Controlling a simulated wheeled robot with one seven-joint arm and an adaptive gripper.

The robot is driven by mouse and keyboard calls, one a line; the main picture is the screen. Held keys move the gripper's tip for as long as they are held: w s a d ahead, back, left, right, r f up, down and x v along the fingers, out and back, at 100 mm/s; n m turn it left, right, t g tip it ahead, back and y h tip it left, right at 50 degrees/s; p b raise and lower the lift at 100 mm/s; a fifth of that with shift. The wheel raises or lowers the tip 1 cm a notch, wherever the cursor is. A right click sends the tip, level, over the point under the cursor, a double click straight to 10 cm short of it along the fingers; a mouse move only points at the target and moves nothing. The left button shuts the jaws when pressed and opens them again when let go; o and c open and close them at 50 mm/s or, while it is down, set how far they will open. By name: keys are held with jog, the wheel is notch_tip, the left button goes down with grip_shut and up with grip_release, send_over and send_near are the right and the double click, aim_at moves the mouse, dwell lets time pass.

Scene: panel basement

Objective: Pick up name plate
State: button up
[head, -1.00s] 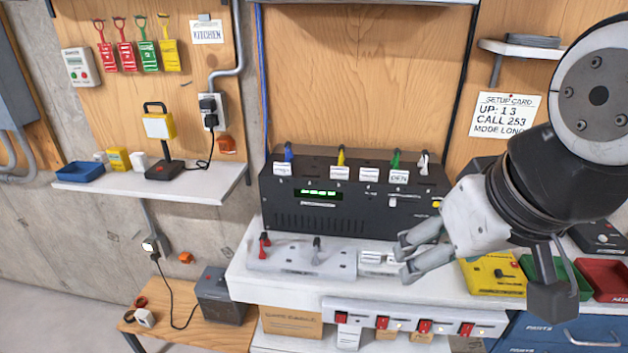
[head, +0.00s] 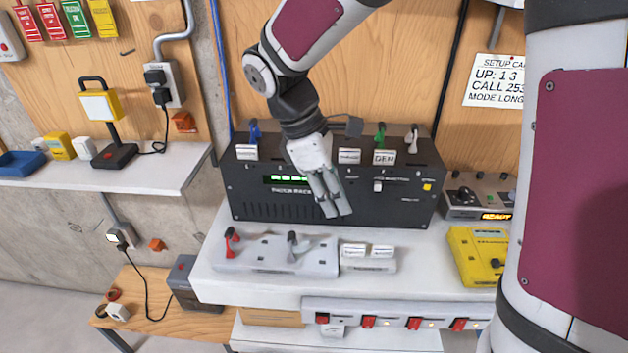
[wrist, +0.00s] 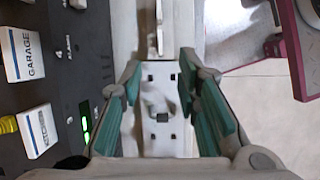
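The head view shows a left plate (head: 247,152), the GARAGE plate (head: 349,156) and the DEN plate (head: 384,157). In the wrist view the GARAGE plate (wrist: 22,54) and the KITCHEN plate (wrist: 38,121) are at the left, outside my fingers. My arm hides the KITCHEN plate in the head view. Two more white plates (head: 367,250) stand in a small holder on the bench. My gripper (head: 336,212) hangs in front of the box, pointing down, fingers apart in the wrist view (wrist: 160,112). I see no plate held.
A pale switch base (head: 275,254) with red and grey levers lies below my gripper. A yellow box (head: 478,256) and a grey READY unit (head: 478,196) stand to the right. A switch strip (head: 395,316) runs along the bench front. Colored levers top the box.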

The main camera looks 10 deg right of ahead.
send_over(354, 246)
jog(key=w+a, duration=0.1)
jog(key=a, duration=0.1)
notch_tip(354, 246, down, 9)
jog(key=x, duration=0.2)
jog(key=p+x, duration=0.1)
jog(key=shift+s+d+f, duration=0.15)
jog(key=shift+s+f, duration=0.1)
jog(key=shift+f, duration=0.1)
jog(key=shift+d+f, duration=0.2)
jog(key=shift+f, duration=0.35)
grip_shut()
